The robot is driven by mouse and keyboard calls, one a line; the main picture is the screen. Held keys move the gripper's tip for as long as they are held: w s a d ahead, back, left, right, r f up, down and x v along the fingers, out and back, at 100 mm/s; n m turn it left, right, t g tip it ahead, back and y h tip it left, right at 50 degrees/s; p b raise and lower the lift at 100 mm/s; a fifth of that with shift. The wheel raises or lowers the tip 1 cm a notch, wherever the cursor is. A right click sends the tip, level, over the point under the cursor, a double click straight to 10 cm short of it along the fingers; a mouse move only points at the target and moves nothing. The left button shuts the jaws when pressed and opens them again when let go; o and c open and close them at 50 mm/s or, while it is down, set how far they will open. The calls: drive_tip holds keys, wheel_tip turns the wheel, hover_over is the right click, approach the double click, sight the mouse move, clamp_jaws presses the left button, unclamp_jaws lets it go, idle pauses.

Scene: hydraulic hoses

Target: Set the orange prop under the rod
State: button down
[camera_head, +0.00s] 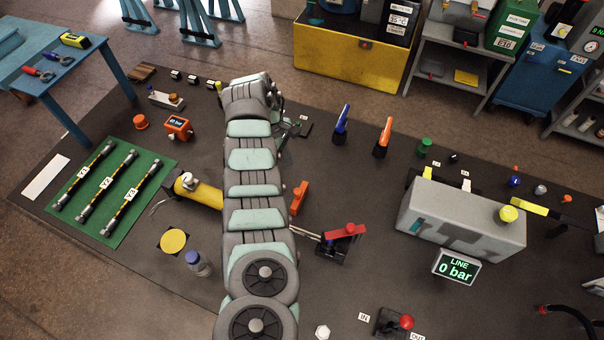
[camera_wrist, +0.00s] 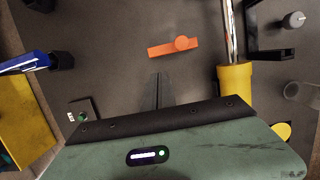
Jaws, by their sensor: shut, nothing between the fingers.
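The orange prop (camera_head: 299,198) lies on the dark bench top just right of my arm. In the wrist view the prop (camera_wrist: 174,47) is a flat bar with a rounded lump, beyond my fingertips and apart from them. My gripper (camera_wrist: 158,76) is shut and empty, its thin fingers pointing toward the prop. The silver rod (camera_wrist: 229,30) extends from the yellow cylinder (camera_wrist: 235,85), to the right of the prop. In the head view my arm hides part of the rod (camera_head: 306,233), between the yellow cylinder (camera_head: 202,193) and the red lever (camera_head: 345,231).
A blue handle (camera_head: 342,124) and an orange handle (camera_head: 383,138) stand right of my arm. A grey housing (camera_head: 462,222) and a display (camera_head: 457,266) stand further right. A green mat (camera_head: 150,156) with several hoses lies left. Bench around the prop is mostly clear.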

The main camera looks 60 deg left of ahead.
sight(300, 195)
drive_tip(key=shift+s, duration=0.2)
drive_tip(key=shift+d+f, duration=0.1)
drive_tip(key=x, duration=0.8)
drive_tip(key=shift+f, duration=0.25)
drive_tip(key=shift+w+d+f, duration=0.15)
drive_tip(key=shift+w+f, duration=0.05)
drive_tip(key=shift+f, duration=0.45)
drive_tip(key=shift+w, duration=0.1)
